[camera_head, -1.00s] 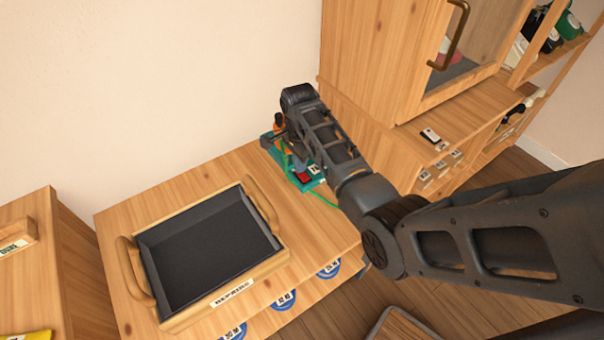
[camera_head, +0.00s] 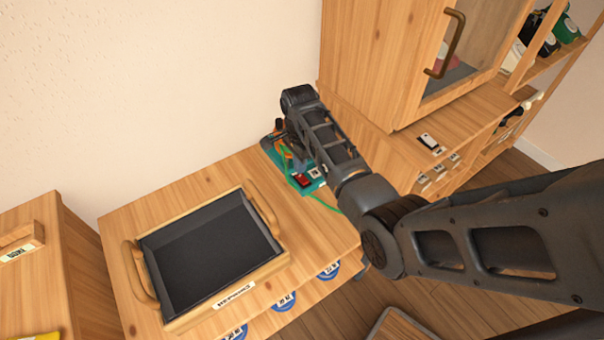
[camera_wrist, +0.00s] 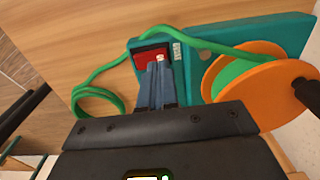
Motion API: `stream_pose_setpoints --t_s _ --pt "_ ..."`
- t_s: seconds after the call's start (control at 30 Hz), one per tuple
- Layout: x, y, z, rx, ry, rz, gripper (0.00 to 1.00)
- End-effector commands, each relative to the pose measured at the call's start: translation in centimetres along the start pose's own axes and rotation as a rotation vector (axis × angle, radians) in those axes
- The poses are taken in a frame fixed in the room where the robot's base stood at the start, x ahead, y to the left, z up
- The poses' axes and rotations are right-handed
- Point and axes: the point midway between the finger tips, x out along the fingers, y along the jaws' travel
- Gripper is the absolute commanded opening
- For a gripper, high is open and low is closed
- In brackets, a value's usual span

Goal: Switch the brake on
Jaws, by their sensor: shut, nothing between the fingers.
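The brake device is a teal base (camera_head: 312,188) on the wooden cabinet top, near the wall. It carries a red rocker switch (camera_head: 301,180) with a pale label beside it. In the wrist view the red switch (camera_wrist: 151,57) sits in a dark frame, and an orange spool (camera_wrist: 238,78) wound with green cord (camera_wrist: 100,77) stands to its right. My gripper (camera_wrist: 159,66) is shut and empty, its fingertips over the lower part of the switch. I cannot tell whether they touch it. In the head view my arm hides the fingers and part of the spool.
A wooden tray with a dark inside (camera_head: 211,250) stands on the same top, left of the device. A glass-door cabinet (camera_head: 390,60) rises behind my arm at the right. A small switch-like item (camera_head: 430,141) lies on its ledge.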

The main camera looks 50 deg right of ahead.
Motion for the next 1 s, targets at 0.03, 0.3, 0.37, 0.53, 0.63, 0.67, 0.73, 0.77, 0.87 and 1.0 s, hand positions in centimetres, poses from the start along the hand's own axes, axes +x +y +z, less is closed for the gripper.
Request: stream_pose_setpoints --t_s 0.03,0.3,0.37,0.53,0.63,0.67,0.73,0.77,0.87,1.0 --pt "-0.8 0.0 0.0 0.000 0.000 0.000 0.00" --pt "-2.7 0.0 0.1 -0.001 0.000 0.000 0.00" --pt "-3.1 0.0 0.1 -0.001 0.000 0.000 0.00" --pt "-4.3 0.0 0.1 -0.001 0.000 0.000 0.00" --pt "-4.8 0.0 0.0 -0.001 0.000 0.000 0.00" --pt "-4.8 0.0 0.0 -0.001 0.000 0.000 0.00" --pt "-4.7 0.0 0.0 -0.001 0.000 0.000 0.00" --pt "-4.7 0.0 0.0 -0.001 0.000 0.000 0.00" --pt "-4.6 0.0 0.0 -0.001 0.000 0.000 0.00" --pt "-4.6 0.0 0.0 -0.001 0.000 0.000 0.00"
